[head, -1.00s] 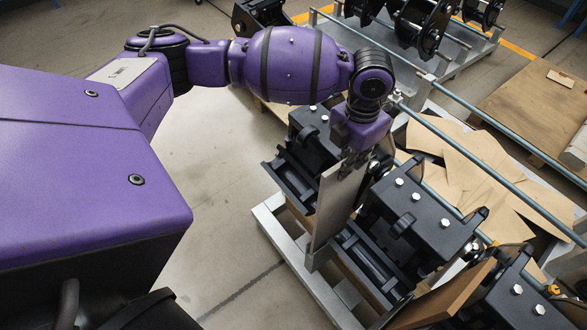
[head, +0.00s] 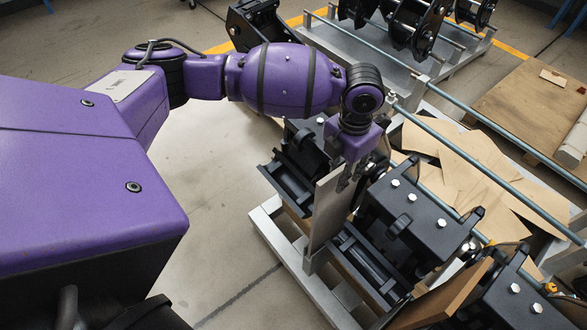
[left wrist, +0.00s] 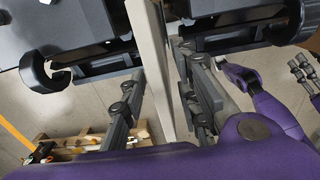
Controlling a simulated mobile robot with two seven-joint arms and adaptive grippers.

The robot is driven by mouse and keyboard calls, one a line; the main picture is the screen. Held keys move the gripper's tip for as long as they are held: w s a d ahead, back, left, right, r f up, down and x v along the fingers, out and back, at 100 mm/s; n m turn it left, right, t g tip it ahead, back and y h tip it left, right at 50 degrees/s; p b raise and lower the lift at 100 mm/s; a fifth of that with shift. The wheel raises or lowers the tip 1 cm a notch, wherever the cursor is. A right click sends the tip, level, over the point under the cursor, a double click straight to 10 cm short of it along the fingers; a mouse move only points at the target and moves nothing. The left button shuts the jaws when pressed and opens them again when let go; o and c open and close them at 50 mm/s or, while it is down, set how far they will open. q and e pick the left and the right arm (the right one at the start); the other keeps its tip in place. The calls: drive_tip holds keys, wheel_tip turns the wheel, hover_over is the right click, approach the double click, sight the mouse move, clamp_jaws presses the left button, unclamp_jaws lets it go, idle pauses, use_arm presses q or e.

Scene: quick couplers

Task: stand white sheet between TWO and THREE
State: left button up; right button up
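The white sheet (head: 327,212), a thin flat panel, stands near upright between two black couplers, one behind it (head: 300,150) and one to its right (head: 420,213). My left gripper (head: 347,178) comes down from above and is shut on the sheet's upper part. In the left wrist view the sheet (left wrist: 152,55) runs between the two fingers (left wrist: 157,85), with black couplers on both sides. Its lower edge meets the metal frame region, but I cannot tell whether it touches. No TWO or THREE labels are readable.
A light metal frame (head: 274,235) carries the couplers. A brown board (head: 445,297) leans beside the right coupler. Long metal rods (head: 505,182) and cardboard sheets (head: 470,160) lie to the right. The floor at left is clear.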

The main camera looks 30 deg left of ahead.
use_arm(q)
wheel_tip(320, 180, up, 12)
drive_tip(key=shift+r, duration=0.25)
idle(0.6)
